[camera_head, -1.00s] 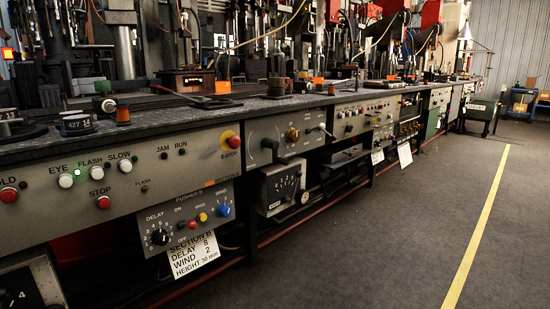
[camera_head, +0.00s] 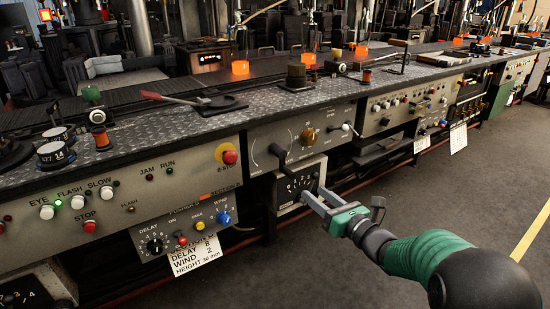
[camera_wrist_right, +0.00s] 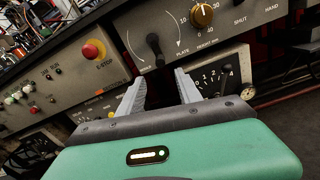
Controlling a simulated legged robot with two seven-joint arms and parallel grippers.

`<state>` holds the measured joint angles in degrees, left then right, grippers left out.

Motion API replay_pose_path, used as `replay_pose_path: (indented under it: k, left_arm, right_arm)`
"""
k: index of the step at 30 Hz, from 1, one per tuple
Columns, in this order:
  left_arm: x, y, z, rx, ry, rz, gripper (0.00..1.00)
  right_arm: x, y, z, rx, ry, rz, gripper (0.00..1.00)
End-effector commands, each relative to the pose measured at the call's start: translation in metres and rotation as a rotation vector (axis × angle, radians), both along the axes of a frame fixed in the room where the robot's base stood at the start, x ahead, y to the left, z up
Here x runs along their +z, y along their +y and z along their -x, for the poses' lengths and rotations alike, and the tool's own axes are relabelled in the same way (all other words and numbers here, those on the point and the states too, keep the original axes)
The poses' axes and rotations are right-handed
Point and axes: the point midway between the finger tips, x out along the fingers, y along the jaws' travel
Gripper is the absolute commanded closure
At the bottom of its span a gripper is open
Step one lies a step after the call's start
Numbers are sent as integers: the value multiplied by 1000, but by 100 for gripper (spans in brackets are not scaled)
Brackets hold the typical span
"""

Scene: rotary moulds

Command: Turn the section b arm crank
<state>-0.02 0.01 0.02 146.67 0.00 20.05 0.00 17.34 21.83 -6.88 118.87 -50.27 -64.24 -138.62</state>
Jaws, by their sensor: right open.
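A black crank (camera_head: 281,157) sticks out from the grey panel (camera_head: 318,131) right of the E-stop, on a dial with a printed arc. It also shows in the right wrist view (camera_wrist_right: 154,46), just beyond the fingertips. My right gripper (camera_head: 311,194) comes in from the lower right and points at the panel. Its fingers are apart and empty, below and right of the crank in the head view. In the right wrist view the fingers (camera_wrist_right: 160,77) point to either side of the crank's lower end, with no contact visible. My left gripper is not in view.
A numbered gauge box (camera_head: 300,185) hangs under the panel, close behind the right fingers. A brass knob (camera_head: 308,137) and the red E-stop (camera_head: 230,157) flank the crank. Floor at right is open.

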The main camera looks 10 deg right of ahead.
Motion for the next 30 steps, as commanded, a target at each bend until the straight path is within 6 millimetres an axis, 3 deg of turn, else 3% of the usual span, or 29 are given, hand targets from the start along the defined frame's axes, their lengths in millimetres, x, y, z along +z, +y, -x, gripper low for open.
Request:
replay_pose_path:
  k: [6,18,23,30]
  left_arm:
    - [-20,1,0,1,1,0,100]
    - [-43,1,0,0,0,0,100]
    - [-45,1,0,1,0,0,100]
    - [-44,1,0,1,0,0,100]
  right_arm:
    - [-9,12,-46,1,1,-11,59]
    - [-6,45,-136,-2,2,-14,59]
    - [-5,49,-150,-3,3,-15,59]
    - [-4,49,-151,-3,4,-16,59]
